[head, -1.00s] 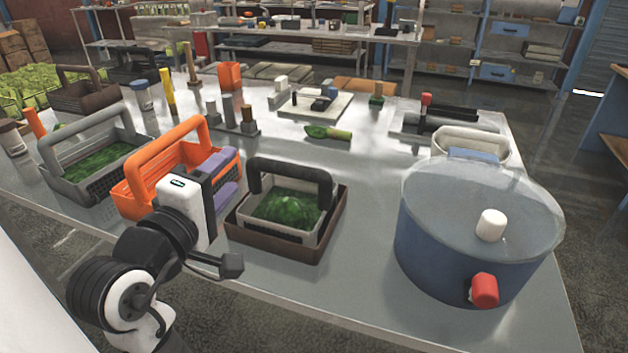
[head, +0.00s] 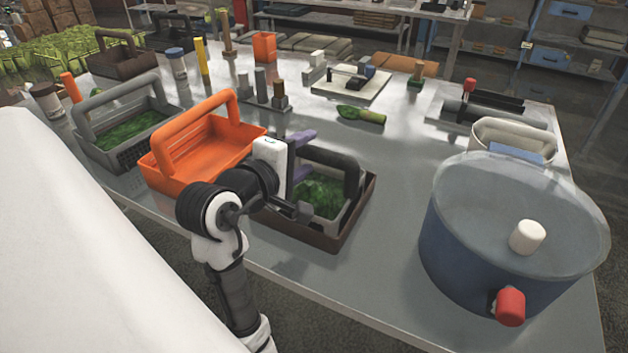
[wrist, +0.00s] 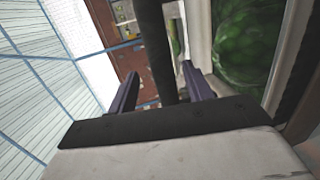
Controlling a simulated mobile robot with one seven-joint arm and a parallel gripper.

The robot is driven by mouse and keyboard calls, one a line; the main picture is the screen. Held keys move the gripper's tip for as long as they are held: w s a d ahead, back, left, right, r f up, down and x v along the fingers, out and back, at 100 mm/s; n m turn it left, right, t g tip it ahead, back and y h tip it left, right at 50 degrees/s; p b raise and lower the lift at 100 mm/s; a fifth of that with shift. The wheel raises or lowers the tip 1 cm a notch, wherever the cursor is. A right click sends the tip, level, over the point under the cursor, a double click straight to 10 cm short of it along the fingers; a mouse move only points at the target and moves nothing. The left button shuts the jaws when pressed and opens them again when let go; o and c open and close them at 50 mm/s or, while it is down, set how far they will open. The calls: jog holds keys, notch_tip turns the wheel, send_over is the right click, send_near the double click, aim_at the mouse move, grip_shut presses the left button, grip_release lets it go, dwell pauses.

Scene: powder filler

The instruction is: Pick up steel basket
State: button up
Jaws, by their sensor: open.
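A light grey basket (head: 340,213) with a dark arched handle (head: 350,168) and green contents (head: 318,196) sits in a brown tray (head: 365,210) near the table's front edge. It best fits the steel basket, though a second grey basket (head: 86,145) with green contents stands at the left. My gripper (head: 303,154) is open at the nearer basket's handle, with purple fingers. In the wrist view, a dark bar (wrist: 153,40), apparently that handle, passes between my open fingers (wrist: 160,72). The green contents (wrist: 245,45) show at the right. My gripper hides the basket's left part.
An orange basket (head: 170,160) stands close to the left of my gripper. A large blue pot (head: 470,235) with a clear lid stands at the right. A green scoop-like item (head: 362,115) lies behind. The table (head: 395,165) is clear between tray and pot.

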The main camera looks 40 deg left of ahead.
jog(key=x, duration=0.4)
jog(key=shift+w+a+f+p, duration=0.15)
jog(key=shift+a+f+p, duration=0.1)
jog(key=shift+a+p, duration=0.15)
jog(key=shift+c, duration=0.2)
grip_shut()
dwell(0.9)
